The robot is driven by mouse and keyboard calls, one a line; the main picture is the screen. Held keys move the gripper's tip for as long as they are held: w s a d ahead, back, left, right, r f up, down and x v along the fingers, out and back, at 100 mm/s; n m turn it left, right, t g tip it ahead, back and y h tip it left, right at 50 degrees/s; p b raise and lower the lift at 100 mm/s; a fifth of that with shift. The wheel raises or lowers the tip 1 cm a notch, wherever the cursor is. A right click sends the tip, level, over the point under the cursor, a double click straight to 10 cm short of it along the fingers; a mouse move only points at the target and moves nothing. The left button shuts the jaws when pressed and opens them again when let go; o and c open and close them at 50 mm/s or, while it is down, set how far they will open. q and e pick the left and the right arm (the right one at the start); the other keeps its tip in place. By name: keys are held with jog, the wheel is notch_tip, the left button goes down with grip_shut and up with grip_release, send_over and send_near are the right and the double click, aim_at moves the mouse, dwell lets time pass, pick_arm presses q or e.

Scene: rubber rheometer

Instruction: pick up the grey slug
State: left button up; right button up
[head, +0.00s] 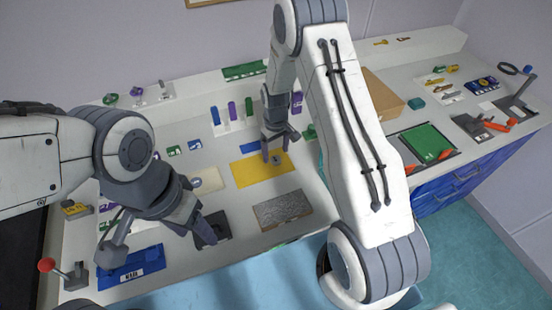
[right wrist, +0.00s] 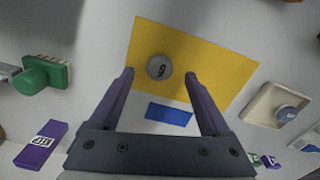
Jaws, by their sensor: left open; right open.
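The grey slug (right wrist: 159,66) is a small round disc with a dark mark on top. It lies on the yellow mat (right wrist: 225,68), near one edge; in the head view the slug (head: 277,160) is partly beside my right gripper's fingers. My right gripper (head: 278,155) is open and points down over the mat. In the right wrist view the slug appears between the open fingertips (right wrist: 159,76); the height gap is hard to judge. My left gripper (head: 155,242) is open and empty over the front left of the bench, near a blue labelled block (head: 130,265).
A blue strip (right wrist: 169,114) lies beside the mat. A pale dish (right wrist: 268,104) holds another round piece (right wrist: 286,113). A green-handled piece (right wrist: 43,73) and a purple labelled block (right wrist: 40,145) are nearby. A speckled grey plate (head: 283,210) lies in front of the mat.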

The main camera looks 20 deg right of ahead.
aim_at(276, 160)
jog(key=shift+f, duration=1.35)
grip_shut()
